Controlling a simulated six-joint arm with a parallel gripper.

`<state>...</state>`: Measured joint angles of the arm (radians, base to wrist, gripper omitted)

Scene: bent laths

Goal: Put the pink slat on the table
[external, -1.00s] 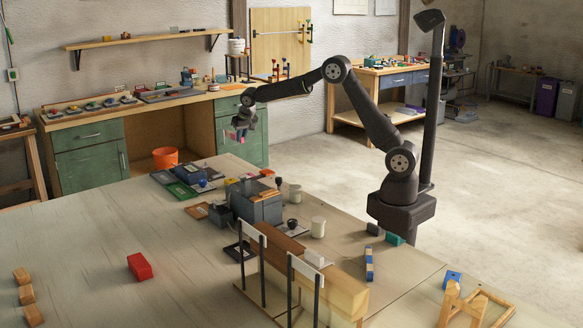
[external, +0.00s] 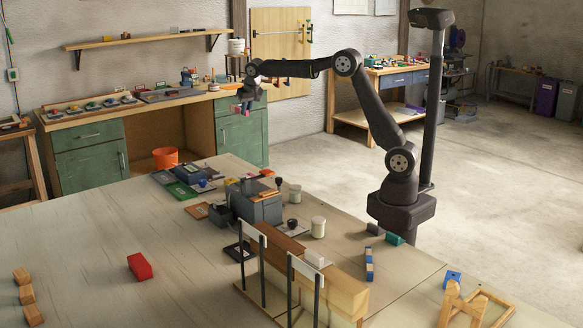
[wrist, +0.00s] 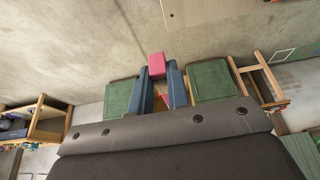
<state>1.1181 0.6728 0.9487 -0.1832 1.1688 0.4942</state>
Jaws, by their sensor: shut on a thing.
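My gripper (external: 243,108) is shut on the pink slat (external: 240,109), high above the far side of the table (external: 90,235). In the wrist view the pink slat (wrist: 157,64) shows at the tips of my two blue-grey fingers (wrist: 160,78). Only a short pink part of it is visible there; the rest is hidden or too small to make out. The slat is clear of the table.
A red block (external: 140,267) and several wooden pieces (external: 26,297) lie on the table's left. A grey machine (external: 257,206), small trays (external: 180,190) and a wooden beam stand (external: 310,275) crowd its middle and right. The left middle is largely bare.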

